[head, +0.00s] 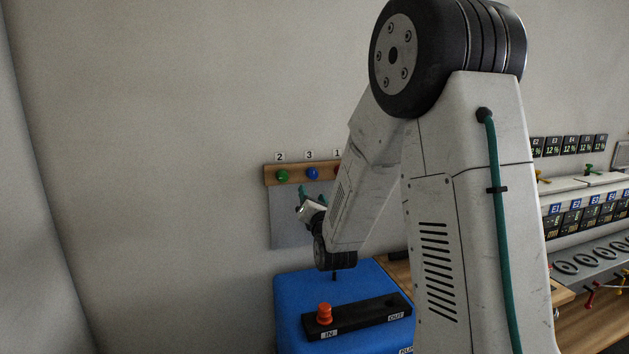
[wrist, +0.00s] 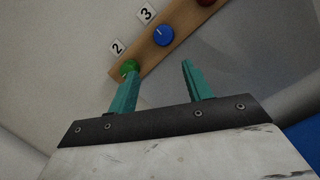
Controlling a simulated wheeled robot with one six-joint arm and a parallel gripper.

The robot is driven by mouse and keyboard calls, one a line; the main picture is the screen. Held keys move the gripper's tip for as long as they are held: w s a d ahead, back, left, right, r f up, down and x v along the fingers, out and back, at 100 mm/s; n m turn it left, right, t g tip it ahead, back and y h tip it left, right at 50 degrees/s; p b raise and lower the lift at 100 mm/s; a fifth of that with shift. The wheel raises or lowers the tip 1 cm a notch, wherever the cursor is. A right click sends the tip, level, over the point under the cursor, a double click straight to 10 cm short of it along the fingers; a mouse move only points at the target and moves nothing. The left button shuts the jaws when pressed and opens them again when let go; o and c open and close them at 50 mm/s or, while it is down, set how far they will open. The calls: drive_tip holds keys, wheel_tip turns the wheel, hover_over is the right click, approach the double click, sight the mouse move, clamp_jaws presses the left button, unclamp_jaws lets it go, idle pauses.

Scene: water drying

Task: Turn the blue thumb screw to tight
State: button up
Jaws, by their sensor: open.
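The blue thumb screw (head: 312,173) is on a wooden rail (head: 269,174) on the wall, under the label 3. In the wrist view the blue screw (wrist: 163,36) shows a pale mark on its face, beyond my fingertips. My gripper (wrist: 158,68) has two teal fingers, spread apart with nothing between them. The fingers point toward the rail; the left fingertip appears near or over the green screw, and I cannot tell if they touch. In the head view my gripper (head: 303,194) is small, below the rail, and partly hidden by my arm.
A green screw (head: 282,176) sits left of the blue one, and a red screw (wrist: 206,2) on the other side, cut by the frame. Below is a blue box (head: 290,290) with a black strip and a red knob (head: 324,314). Panels with gauges stand at the right.

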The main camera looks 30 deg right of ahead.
sight(314, 176)
drive_tip(key=w+d+r+n, duration=0.1)
drive_tip(key=w, duration=0.1)
drive_tip(key=w+d+t+h, duration=0.1)
drive_tip(key=w+d, duration=0.1)
drive_tip(key=w+d+r+n, duration=0.1)
drive_tip(key=w, duration=0.1)
drive_tip(key=shift+w+d+r+n+t, duration=0.1)
drive_tip(key=shift+d+r+n+t, duration=0.1)
drive_tip(key=shift+r+n+t, duration=0.15)
drive_tip(key=c, duration=1)
